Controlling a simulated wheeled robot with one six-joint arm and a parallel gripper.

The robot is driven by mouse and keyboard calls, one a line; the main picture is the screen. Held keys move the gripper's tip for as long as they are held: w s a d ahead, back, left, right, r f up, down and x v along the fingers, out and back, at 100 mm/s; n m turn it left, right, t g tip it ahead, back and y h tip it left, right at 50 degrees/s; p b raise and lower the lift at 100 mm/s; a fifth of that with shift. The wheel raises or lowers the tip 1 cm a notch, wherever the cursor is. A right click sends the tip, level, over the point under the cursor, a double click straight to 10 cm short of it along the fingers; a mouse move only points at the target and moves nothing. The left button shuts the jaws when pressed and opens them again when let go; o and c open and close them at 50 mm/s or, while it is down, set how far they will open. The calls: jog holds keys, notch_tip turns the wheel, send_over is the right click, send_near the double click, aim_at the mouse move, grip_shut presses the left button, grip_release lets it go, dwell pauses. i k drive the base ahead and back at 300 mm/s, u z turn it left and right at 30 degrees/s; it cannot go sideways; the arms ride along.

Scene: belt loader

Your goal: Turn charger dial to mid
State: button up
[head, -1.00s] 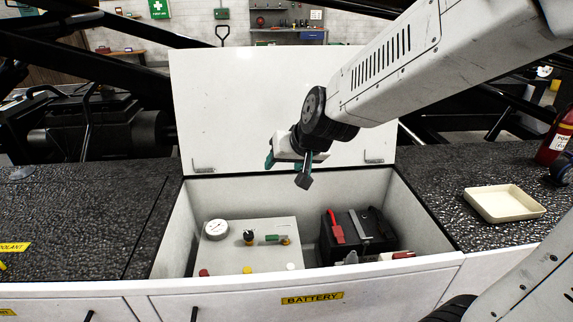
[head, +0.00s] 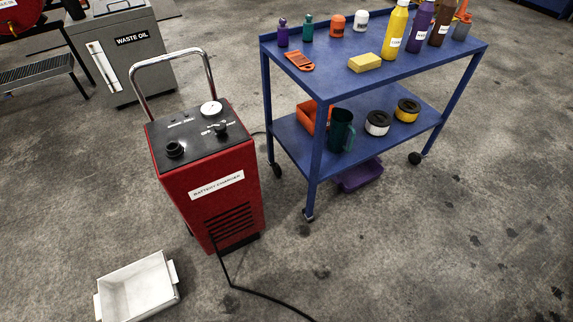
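The red battery charger (head: 225,212) stands upright on the concrete floor, left of centre, with a chrome handle (head: 170,62) behind it. Its black top panel (head: 195,142) carries a round white gauge (head: 211,108), a large black knob (head: 174,149) at the front left, and a smaller black knob (head: 221,130) at the right with white markings beside it. The markings are too small to read, so I cannot tell which way either knob points. My gripper is not in view.
A blue cart (head: 350,95) with bottles and cans stands right of the charger. A waste oil bin (head: 130,55) is behind it. A white tray (head: 138,290) and a black cable (head: 262,295) lie on the floor in front. Floor at the right is clear.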

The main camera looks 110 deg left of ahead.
aim_at(220, 128)
jog(key=u, duration=3.75)
